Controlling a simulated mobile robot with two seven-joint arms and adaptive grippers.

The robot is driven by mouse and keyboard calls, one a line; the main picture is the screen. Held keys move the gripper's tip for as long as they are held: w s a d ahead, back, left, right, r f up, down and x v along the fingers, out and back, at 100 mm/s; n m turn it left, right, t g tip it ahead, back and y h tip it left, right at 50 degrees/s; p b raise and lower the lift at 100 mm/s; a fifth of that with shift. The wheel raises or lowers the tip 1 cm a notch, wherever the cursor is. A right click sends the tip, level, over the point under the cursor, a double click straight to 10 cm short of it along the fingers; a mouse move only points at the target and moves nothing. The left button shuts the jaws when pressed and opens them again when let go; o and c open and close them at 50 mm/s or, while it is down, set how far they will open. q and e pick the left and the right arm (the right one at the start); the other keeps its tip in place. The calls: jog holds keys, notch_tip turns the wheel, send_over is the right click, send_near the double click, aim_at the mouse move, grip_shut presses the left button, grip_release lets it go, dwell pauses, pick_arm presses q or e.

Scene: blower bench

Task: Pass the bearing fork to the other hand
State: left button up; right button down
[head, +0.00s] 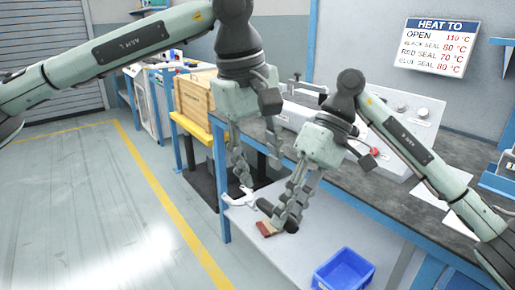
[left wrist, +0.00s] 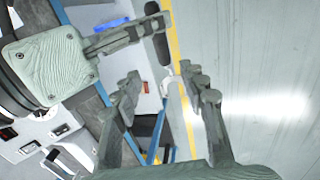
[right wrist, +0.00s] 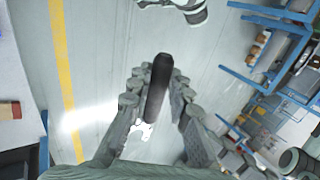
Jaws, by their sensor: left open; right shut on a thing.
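The bearing fork has a dark handle (head: 264,206) and a pale forked head (head: 238,199). My right gripper (head: 283,216) is shut on the handle and holds the fork in front of the bench. In the right wrist view the handle (right wrist: 158,85) stands between the fingers, with the pale head (right wrist: 142,130) partly hidden beyond it. My left gripper (head: 258,172) is open, just above the fork's head. In the left wrist view the pale head (left wrist: 167,82) shows in the gap between the open fingers (left wrist: 163,90), apparently without contact.
A blue bin (head: 343,270) and a red-brown block (head: 268,229) lie on the pale lower shelf (head: 300,262). The dark bench top (head: 400,195) runs behind my right arm, carrying equipment. A wooden crate (head: 193,100) stands behind my left gripper. The floor at left is clear.

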aim_at(267, 201)
pick_arm(q)
jog(key=f, duration=0.3)
jog(key=d+f, duration=0.1)
jog(key=f, duration=0.2)
jog(key=w+f, duration=0.1)
jog(key=f, duration=0.2)
jog(key=shift+d, duration=0.2)
jog(key=shift+w+r, duration=0.1)
grip_shut()
pick_arm(e)
jog(key=shift+a, duration=0.1)
pick_arm(q)
jog(key=shift+d, duration=0.1)
pick_arm(e)
jog(key=c, duration=1.7)
grip_release()
jog(key=shift+s, duration=0.1)
jog(key=o, duration=0.4)
